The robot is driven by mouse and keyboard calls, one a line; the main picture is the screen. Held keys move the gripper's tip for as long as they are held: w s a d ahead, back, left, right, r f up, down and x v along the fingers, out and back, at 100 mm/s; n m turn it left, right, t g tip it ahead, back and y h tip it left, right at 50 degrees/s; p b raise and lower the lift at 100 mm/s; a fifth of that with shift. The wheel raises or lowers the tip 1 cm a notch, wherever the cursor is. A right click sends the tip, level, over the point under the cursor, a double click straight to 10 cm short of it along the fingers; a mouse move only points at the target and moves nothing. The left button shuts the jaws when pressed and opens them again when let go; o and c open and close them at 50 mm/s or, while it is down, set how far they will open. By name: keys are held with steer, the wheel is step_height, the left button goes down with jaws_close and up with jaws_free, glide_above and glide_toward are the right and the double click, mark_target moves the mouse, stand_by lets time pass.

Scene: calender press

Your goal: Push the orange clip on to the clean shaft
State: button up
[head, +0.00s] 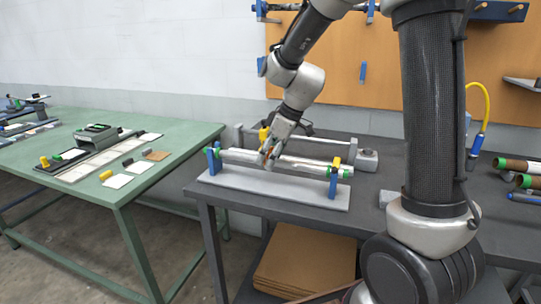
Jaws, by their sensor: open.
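A pale, shiny shaft (308,165) lies across two blue uprights on a grey base plate (275,190) on the dark bench. Green pieces sit near both its ends. A yellow-orange clip (336,162) stands at the shaft's right end, by the right upright. Another yellow-orange piece (264,134) shows just behind my gripper; I cannot tell whether it touches the shaft. My gripper (268,160) is open and points down at the shaft's left-middle part. It hides that stretch of the shaft, and I cannot tell whether the fingers touch it.
A grey frame with a bar (325,137) stands close behind the shaft. The green table (187,135) at left holds cards, a grey block and small yellow pieces (105,175). Brown-and-green rolls (518,165) lie at far right. The bench's front strip is clear.

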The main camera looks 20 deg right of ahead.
steer(key=v, duration=1.2)
steer(key=s+d+m+h, duration=0.2)
steer(key=s+d+m, duration=0.3)
steer(key=s, duration=0.6)
steer(key=s+d+m+t+h, duration=0.1)
steer(key=s+d+m, duration=0.4)
steer(key=s, duration=0.7)
steer(key=shift+s+d+r+m+t+h, duration=0.15)
steer(key=shift+s+d+m+t+h, duration=0.2)
steer(key=shift+d+m+h, duration=0.1)
